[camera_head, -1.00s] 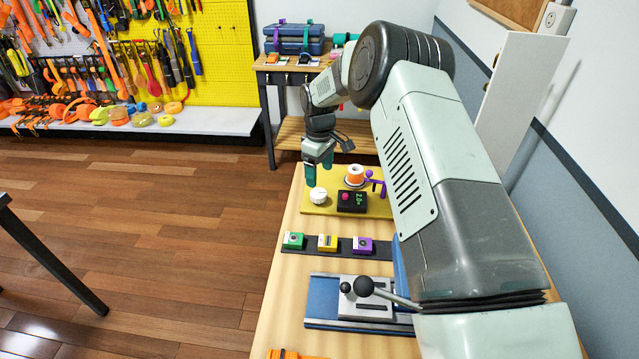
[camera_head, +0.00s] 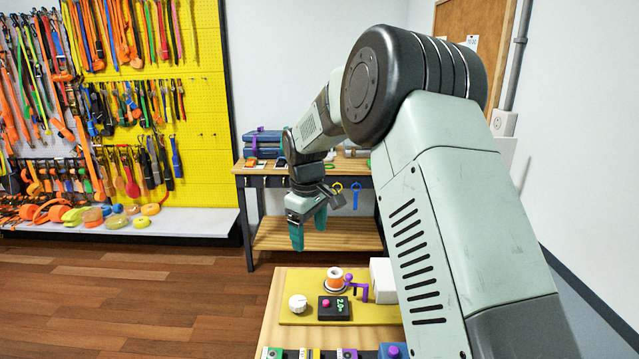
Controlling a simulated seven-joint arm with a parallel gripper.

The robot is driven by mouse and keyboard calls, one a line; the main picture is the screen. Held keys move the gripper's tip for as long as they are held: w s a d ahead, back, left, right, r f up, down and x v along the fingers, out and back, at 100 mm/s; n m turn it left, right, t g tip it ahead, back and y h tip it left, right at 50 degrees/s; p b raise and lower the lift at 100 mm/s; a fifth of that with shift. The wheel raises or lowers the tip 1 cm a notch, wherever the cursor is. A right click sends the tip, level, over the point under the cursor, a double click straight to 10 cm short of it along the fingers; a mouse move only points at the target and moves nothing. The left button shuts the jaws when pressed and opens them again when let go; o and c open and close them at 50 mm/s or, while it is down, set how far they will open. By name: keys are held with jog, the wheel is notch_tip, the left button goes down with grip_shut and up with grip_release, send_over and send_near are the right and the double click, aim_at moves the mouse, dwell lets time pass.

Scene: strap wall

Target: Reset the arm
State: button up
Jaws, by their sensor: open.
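My gripper (camera_head: 297,238) hangs from my raised arm with its teal fingers pointing down. It is open and nothing shows between the fingers. It is in the air above the far end of the wooden workbench (camera_head: 262,338), apart from everything on it. Below it, on a yellow board (camera_head: 372,312), are a white knob (camera_head: 298,303), a black box (camera_head: 334,308) with a pink button and green digits, an orange and white spool (camera_head: 335,279), and a purple piece (camera_head: 357,287). My upper arm hides the right part of the bench.
A wooden shelf table (camera_head: 318,236) stands behind my gripper, with blue cases (camera_head: 262,143) on top. A yellow pegboard (camera_head: 206,70) with straps is at left. The wooden floor (camera_head: 120,300) at left is clear.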

jog(key=s+d+r+m+t, duration=0.1)
jog(key=s+d+r+m, duration=0.15)
jog(key=s+r, duration=0.35)
jog(key=s+d+r+m+t, duration=0.1)
jog(key=s+d+r, duration=0.3)
jog(key=s+r, duration=0.2)
jog(key=s+d+r+m, duration=0.2)
jog(key=s+d+r, duration=0.1)
jog(key=s+r, duration=0.3)
jog(key=s+d+m+t, duration=0.1)
jog(key=s+d+m, duration=0.1)
jog(key=s, duration=0.7)
jog(key=s+d+m+t, duration=0.1)
jog(key=s+d+m, duration=0.2)
jog(key=s, duration=0.6)
jog(key=shift+s+f, duration=0.3)
jog(key=shift+f, duration=0.1)
jog(key=shift+c, duration=0.3)
